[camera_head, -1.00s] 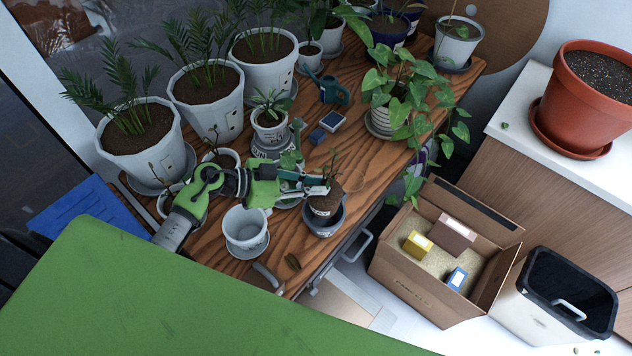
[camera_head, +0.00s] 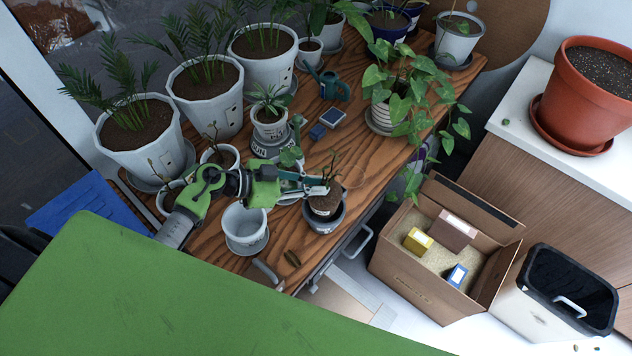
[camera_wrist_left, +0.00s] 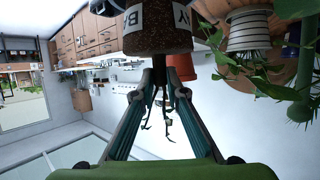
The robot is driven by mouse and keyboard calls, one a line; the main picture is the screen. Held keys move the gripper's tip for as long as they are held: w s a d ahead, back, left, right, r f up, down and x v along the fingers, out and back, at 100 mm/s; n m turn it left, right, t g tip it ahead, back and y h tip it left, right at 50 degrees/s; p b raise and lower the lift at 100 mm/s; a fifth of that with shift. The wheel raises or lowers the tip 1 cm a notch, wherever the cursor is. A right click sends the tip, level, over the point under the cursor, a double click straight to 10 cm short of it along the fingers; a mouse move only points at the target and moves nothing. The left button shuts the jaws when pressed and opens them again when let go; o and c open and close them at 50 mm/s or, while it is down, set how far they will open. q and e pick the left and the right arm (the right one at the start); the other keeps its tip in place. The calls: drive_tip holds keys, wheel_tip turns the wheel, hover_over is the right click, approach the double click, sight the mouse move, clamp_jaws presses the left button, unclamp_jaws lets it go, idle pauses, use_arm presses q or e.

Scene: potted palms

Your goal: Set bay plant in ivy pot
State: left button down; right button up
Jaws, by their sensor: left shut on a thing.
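My left gripper (camera_head: 322,188) is shut on the bay plant (camera_head: 327,201), a small leafy stem in a dark soil ball with a white label band. I cannot read which pot is the ivy pot. An empty light grey pot (camera_head: 245,225) stands to the left. My right gripper is not in view.
Potted palms (camera_head: 140,135) line the back left of the wooden table (camera_head: 355,150). A trailing vine (camera_head: 400,90), a teal watering can (camera_head: 328,86) and small blue boxes (camera_head: 318,132) stand behind. A cardboard box (camera_head: 430,275) is on the right beyond the edge.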

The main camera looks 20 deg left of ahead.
use_arm(q)
drive_tip(key=shift+f+b, duration=2.1)
drive_tip(key=shift+f, duration=2.15)
drive_tip(key=c, duration=1.5)
unclamp_jaws()
drive_tip(key=shift+o, duration=0.2)
wheel_tip(320, 180, up, 8)
drive_tip(key=p, duration=0.9)
drive_tip(key=shift+p, duration=0.35)
